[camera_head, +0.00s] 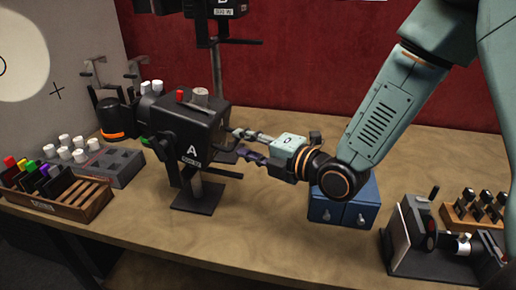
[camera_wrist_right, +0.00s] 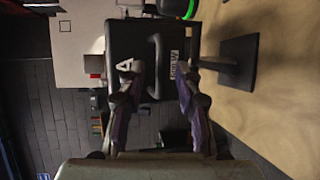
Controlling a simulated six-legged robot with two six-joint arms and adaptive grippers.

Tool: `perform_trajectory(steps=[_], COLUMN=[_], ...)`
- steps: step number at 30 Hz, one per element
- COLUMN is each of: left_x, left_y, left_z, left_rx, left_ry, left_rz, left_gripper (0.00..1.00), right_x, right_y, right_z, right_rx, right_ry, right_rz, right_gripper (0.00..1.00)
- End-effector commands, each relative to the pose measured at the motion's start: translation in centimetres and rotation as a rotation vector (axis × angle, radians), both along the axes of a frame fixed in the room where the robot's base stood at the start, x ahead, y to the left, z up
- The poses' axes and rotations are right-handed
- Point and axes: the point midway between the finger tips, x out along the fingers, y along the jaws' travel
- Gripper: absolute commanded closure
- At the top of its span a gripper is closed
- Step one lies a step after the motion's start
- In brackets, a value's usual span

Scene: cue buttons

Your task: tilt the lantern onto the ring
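The lantern (camera_head: 188,132), a black box marked A, sits on a stand with a flat dark base (camera_head: 198,197). A bright round light spot (camera_head: 22,60) lies on the grey screen at the left. Part of a thin dark ring (camera_head: 2,66) shows at the picture's left edge, inside the spot. My right gripper (camera_head: 236,143) is open at the lantern's right side. In the right wrist view its fingers (camera_wrist_right: 160,72) are spread on either side of the lantern's rear handle (camera_wrist_right: 155,88); contact cannot be told. My left gripper is out of view.
A second lamp (camera_head: 214,8) stands behind on a tall post. A wooden rack (camera_head: 60,198), a grey block (camera_head: 112,165), a blue drawer box (camera_head: 343,203) and a dark device (camera_head: 435,250) stand on the table. The front middle is clear.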

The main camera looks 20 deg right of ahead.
Motion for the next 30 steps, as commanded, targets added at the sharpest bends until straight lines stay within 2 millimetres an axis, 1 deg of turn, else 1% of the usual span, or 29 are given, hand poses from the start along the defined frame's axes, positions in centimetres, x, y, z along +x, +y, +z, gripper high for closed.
perform_trajectory(steps=[1, 5, 13, 19, 30], left_x=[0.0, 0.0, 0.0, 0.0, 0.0], left_y=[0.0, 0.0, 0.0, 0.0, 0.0], left_z=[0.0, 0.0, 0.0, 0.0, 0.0], left_rx=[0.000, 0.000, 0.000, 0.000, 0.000], left_ry=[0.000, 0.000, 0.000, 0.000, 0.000], left_rz=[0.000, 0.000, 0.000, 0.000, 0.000], left_gripper=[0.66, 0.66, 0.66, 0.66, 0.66], right_x=[-0.5, -1.7, -3.2, -3.6, -3.7], right_y=[-0.4, -0.9, -1.7, -1.8, -1.8], right_z=[0.1, 0.4, 0.5, 0.6, 0.6], right_rx=[0.005, 0.007, 0.002, 0.000, -0.001], right_ry=[0.000, -0.001, 0.001, -0.001, 0.000], right_rz=[-0.005, -0.002, -0.002, 0.002, 0.002], right_gripper=[0.66, 0.66, 0.66, 0.66, 0.66])
